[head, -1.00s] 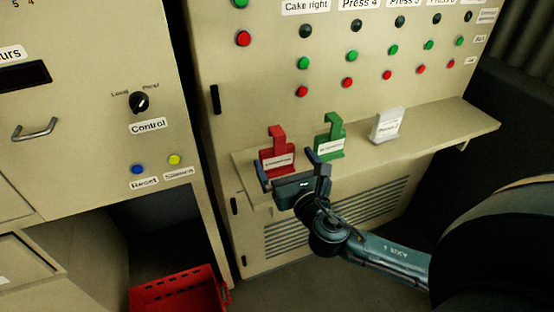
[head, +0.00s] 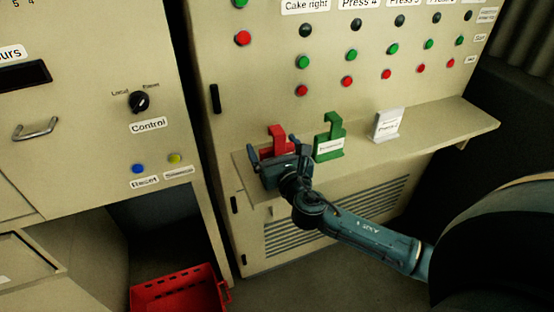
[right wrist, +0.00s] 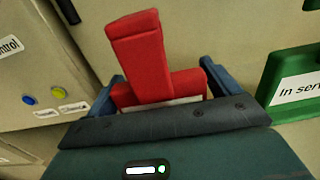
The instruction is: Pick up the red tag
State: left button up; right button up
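The red tag (head: 278,139) stands upright on the shelf of the tall cabinet, at the shelf's left end. In the head view its lower part is hidden behind my right gripper (head: 272,148). In the right wrist view the red tag (right wrist: 145,60) rises between the two fingers of my right gripper (right wrist: 160,85), one on each side of its wide lower part. The fingers are apart, with a small gap showing near the tag's sides, so the gripper looks open around it. My left gripper is in neither view.
A green tag (head: 330,138) stands just right of the red one, and a white tag holder (head: 387,126) farther right. The shelf (head: 440,125) is bare beyond it. Buttons cover the panel above. A red crate (head: 180,290) sits on the floor below left.

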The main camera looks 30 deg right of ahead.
aim_at(274, 132)
jog(key=c, duration=0.7)
notch_tip(274, 132, up, 5)
jog(key=shift+f+p, duration=0.15)
jog(key=shift+p, duration=0.65)
jog(key=shift+c, duration=0.2)
notch_tip(274, 132, up, 5)
jog(key=shift+r+p, duration=0.2)
jog(key=shift+p, duration=0.4)
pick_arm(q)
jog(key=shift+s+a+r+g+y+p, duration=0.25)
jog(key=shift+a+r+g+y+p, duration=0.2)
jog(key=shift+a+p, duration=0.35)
pick_arm(e)
jog(key=s+a+f+y, duration=0.1)
jog(key=s+a, duration=0.1)
jog(key=s, duration=0.5)
jog(key=s+a+f+n, duration=0.1)
jog(key=s+a+f, duration=0.1)
jog(key=s, duration=0.6)
jog(key=shift+a+y, duration=0.4)
jog(key=shift+a, duration=0.35)
